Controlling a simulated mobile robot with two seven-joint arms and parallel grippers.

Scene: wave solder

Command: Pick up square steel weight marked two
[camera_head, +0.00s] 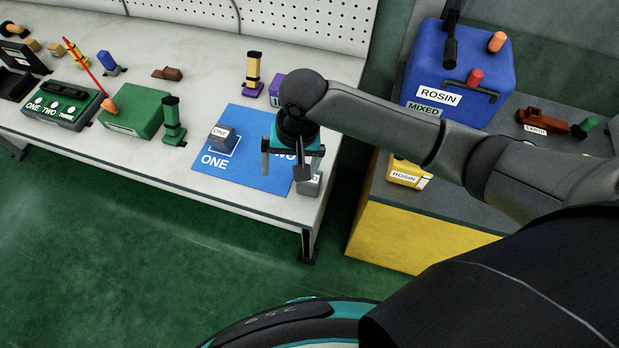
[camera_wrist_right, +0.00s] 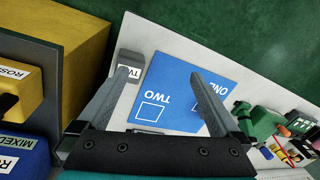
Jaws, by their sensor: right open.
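The square steel weight marked two (camera_head: 309,186) is a small grey block on the white bench, beside the blue mat's right edge near the bench corner. Its label is partly covered by my right gripper (camera_head: 290,172). In the right wrist view the weight (camera_wrist_right: 131,58) shows just beyond the tip of the left-hand finger, which overlaps it. My right gripper (camera_wrist_right: 163,76) is open and empty, its fingers pointing down above the mat and the weight. Whether a finger touches the weight I cannot tell. My left gripper is not in view.
The blue mat (camera_head: 235,182) has places lettered ONE and TWO; the TWO outline looks empty in the wrist view. A weight marked ONE (camera_head: 219,133) sits on the mat. Green box (camera_head: 134,113) stands left. A yellow cabinet (camera_head: 400,225) stands right, across a gap.

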